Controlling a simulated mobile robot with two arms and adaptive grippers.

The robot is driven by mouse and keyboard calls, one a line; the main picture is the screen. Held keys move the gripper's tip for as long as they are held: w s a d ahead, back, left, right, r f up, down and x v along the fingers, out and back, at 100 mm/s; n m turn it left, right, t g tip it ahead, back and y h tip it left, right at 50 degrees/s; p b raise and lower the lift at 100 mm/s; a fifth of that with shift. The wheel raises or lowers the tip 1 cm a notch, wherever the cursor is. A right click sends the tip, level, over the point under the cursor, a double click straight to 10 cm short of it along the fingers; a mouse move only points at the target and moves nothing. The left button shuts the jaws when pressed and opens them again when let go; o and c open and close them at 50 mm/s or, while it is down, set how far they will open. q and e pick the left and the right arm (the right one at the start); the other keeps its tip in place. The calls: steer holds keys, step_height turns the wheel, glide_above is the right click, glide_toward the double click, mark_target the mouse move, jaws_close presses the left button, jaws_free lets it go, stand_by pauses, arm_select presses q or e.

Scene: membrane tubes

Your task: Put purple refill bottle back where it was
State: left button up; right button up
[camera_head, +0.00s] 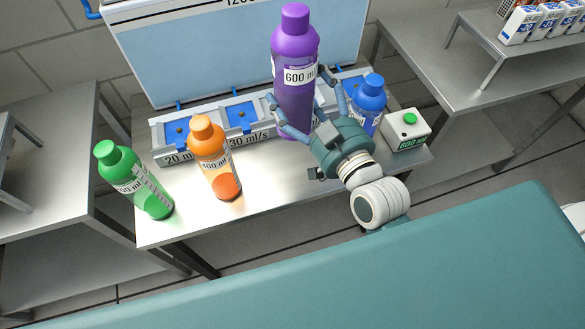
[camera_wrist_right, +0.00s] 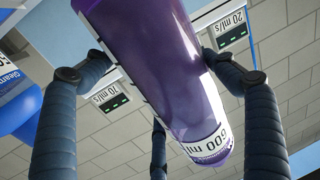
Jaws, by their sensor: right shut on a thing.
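The purple refill bottle (camera_head: 295,50), labelled 600 ml, stands upright in the head view among the fingers of my right gripper (camera_head: 306,92). The gripper is shut on the bottle's lower part. In the right wrist view the purple bottle (camera_wrist_right: 150,60) appears large between the dark fingers. I cannot tell whether its base touches the table or the dosing station (camera_head: 190,133) behind it. My left gripper is not in view.
An orange bottle (camera_head: 208,150) and a green bottle (camera_head: 130,175) stand at the left of the metal table (camera_head: 275,185). A blue bottle (camera_head: 371,92) is close right of my gripper, beside a box with a green button (camera_head: 410,118). Bare tabletop lies in front.

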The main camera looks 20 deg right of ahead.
step_height(320, 180, down, 19)
steer(key=b, duration=0.1)
steer(key=shift+w, duration=0.45)
steer(key=shift+a+f, duration=0.1)
steer(key=shift+a, duration=0.05)
steer(key=o, duration=1.5)
steer(key=shift+s+f+b, duration=0.1)
steer(key=shift+f+b, duration=0.2)
steer(key=o, duration=0.4)
steer(key=shift+c, duration=0.2)
